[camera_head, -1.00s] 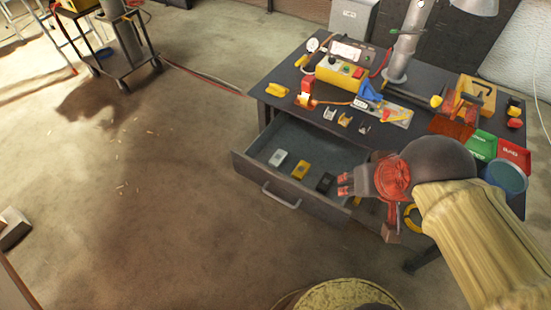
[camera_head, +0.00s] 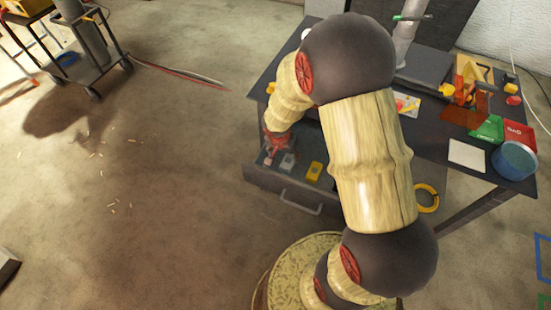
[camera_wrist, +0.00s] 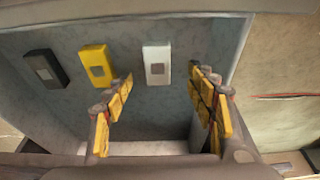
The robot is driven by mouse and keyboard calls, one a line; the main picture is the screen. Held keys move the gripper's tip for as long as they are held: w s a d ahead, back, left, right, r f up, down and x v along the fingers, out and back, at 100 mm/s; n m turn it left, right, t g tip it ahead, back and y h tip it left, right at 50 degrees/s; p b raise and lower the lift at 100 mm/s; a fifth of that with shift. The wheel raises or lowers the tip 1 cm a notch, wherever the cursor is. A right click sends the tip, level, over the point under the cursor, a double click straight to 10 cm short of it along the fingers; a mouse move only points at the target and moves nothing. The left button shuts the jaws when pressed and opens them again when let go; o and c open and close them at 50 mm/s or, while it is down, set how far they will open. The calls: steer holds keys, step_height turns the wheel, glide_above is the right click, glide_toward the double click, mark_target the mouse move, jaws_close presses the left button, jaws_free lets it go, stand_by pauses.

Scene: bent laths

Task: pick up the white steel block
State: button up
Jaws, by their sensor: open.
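The white steel block (camera_wrist: 157,62) lies flat on the drawer floor in the wrist view, with a grey square on its top. It also shows in the head view (camera_head: 287,162), just beside my gripper (camera_head: 271,153). In the wrist view my gripper (camera_wrist: 160,78) is open and empty. Its two yellow-padded fingers point toward the white block, one on each side of its near end in the picture. I cannot tell how high above the block they are.
A yellow block (camera_wrist: 96,66) and a black block (camera_wrist: 45,68) lie left of the white one in the wrist view. The open drawer's (camera_head: 262,180) walls surround them. The workbench above holds a blue cup (camera_head: 514,162), red and green trays and tools.

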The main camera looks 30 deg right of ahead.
mark_target(288, 160)
steer(key=b+x, duration=0.1)
steer(key=x, duration=0.1)
steer(key=b+x, duration=0.1)
steer(key=x, duration=0.2)
steer(key=d+b+x, duration=0.1)
steer(key=x, duration=0.1)
steer(key=shift+w+f, duration=0.15)
steer(key=shift+f, duration=0.05)
steer(key=shift+r, duration=0.1)
steer(key=c, duration=0.3)
steer(key=c, duration=1.1)
